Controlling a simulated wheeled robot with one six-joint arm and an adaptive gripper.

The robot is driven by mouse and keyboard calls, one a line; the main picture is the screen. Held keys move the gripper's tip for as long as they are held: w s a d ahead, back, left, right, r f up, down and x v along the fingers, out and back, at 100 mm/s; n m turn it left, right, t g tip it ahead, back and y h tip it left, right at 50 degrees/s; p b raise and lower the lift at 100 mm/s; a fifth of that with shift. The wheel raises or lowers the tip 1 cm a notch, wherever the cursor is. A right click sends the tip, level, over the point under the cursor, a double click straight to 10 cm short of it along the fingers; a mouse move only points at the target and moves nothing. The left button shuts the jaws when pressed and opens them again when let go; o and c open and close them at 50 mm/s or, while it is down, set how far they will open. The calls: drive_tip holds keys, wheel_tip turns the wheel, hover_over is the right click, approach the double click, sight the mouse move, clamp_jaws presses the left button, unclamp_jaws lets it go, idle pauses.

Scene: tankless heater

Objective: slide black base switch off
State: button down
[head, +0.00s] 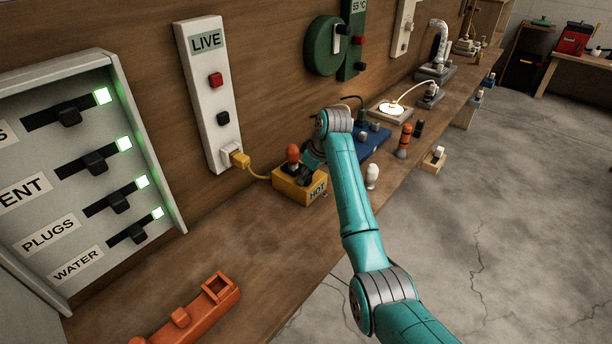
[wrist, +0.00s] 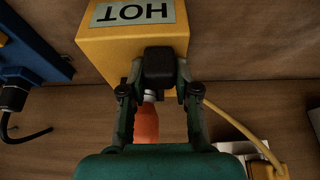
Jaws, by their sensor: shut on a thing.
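A yellow box (head: 298,190) labelled HOT sits on the wooden bench, with an orange bulb (head: 293,153) standing on it. It also fills the upper middle of the wrist view (wrist: 105,45). A black switch block (wrist: 158,60) is on the box in the wrist view, with the orange bulb (wrist: 146,122) partly behind my gripper. My gripper (wrist: 158,78) is shut on the black switch, a finger at each side.
A yellow cord runs from the box to a plug (head: 240,159) in the white LIVE strip (head: 207,100). A blue base (head: 372,140) stands just beyond the box. A white bulb (head: 372,176) stands near the bench edge. An orange tool (head: 190,318) lies on the near bench.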

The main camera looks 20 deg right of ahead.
drive_tip(key=shift+s+a+f, duration=0.1)
drive_tip(key=shift+a, duration=0.05)
drive_tip(key=c, duration=0.8)
unclamp_jaws()
drive_tip(key=shift+a, duration=0.1)
drive_tip(key=shift+c, duration=0.2)
drive_tip(key=shift+s+d+r, duration=0.15)
drive_tip(key=shift+d+r, duration=0.05)
drive_tip(key=shift+r, duration=0.45)
drive_tip(key=v, duration=1)
drive_tip(key=shift+r, duration=0.35)
drive_tip(key=shift+s+d, duration=0.1)
drive_tip(key=shift+s, duration=0.05)
